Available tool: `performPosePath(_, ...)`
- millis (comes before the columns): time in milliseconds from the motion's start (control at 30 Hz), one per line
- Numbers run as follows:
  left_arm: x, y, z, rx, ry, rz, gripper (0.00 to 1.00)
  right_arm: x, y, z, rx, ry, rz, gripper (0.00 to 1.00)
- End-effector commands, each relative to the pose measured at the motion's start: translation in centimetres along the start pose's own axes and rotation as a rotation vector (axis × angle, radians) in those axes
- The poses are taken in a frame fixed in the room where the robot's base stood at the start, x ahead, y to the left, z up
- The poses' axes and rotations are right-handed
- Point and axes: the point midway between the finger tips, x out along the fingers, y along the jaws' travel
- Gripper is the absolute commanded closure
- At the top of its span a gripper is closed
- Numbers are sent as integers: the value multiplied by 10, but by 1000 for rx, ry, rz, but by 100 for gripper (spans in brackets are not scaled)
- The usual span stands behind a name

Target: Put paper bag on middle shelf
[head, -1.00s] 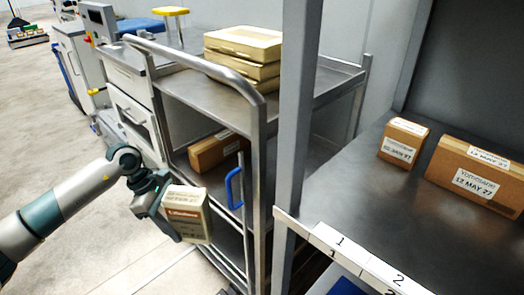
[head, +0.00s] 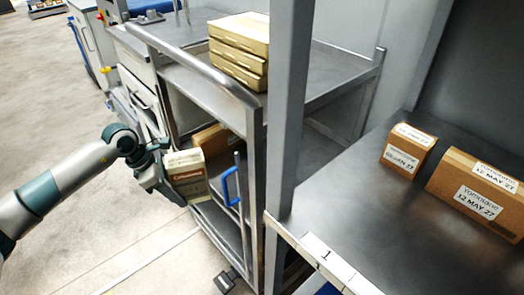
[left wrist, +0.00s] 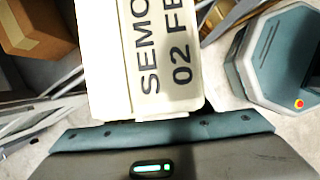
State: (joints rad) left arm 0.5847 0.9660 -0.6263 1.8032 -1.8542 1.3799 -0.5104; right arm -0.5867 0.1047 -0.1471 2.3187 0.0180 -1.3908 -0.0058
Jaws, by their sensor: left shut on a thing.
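The paper bag (head: 187,172) is a small cream and brown package with a printed label. My left gripper (head: 164,176) is shut on it and holds it in the air, upright or nearly so. The bag's label fills the upper middle of the left wrist view (left wrist: 140,60). The metal cart's middle shelf (head: 219,185) lies below the top deck and holds a brown cardboard box (head: 212,138). In the head view the bag overlaps the cart's open left side, in front of that box; I cannot tell whether it is over the shelf. My right gripper is not in view.
Yellow boxes (head: 240,48) are stacked on the cart's top deck. A blue handle (head: 229,186) and a metal upright stand right of the bag. A grey rack post (head: 289,110) rises closer to me. A dark shelf at right holds cardboard boxes (head: 478,190).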

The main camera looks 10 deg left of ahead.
Motion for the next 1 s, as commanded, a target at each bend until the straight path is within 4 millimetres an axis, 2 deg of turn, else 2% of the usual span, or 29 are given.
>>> performPosePath(267,4,1,18,2,-6,1,100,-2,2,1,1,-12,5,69)
performPosePath(667,31,0,86,4,-8,0,100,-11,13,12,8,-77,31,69)
performPosePath(800,41,0,110,3,-7,-1,100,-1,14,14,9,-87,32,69)
performPosePath(1000,51,0,132,2,-6,1,100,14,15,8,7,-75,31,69)
